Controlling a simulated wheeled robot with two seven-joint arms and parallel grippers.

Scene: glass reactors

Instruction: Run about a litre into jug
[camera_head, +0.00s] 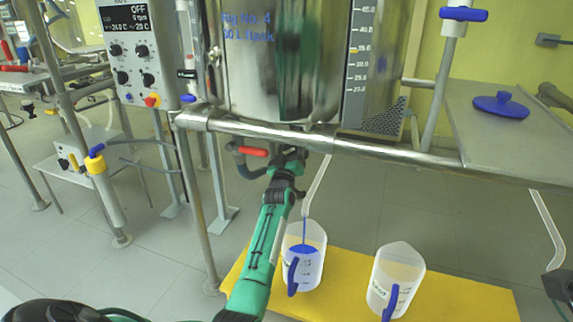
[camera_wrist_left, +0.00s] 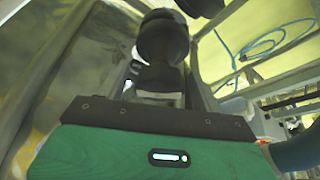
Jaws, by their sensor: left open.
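The clear measuring jug (camera_head: 310,272) with a blue handle stands on the yellow mat (camera_head: 345,308). A thin blue stream falls into it from the pale outlet tube (camera_head: 318,188), and blue liquid (camera_head: 303,249) shows inside; the exact level is hard to read. My left gripper (camera_head: 289,160) is open, up under the steel tank (camera_head: 285,70), at the bottom outlet. It hides much of the valve there. In the left wrist view, a dark rounded fitting (camera_wrist_left: 163,45) is between or just beyond the fingers; contact cannot be told. My right gripper is not in view.
A second clear jug (camera_head: 396,272) stands on the mat to the right. A red handle (camera_head: 252,151) is just left of my gripper. A steel frame rail (camera_head: 370,150) crosses above the jugs. A bench with a blue lid (camera_head: 501,105) is at right.

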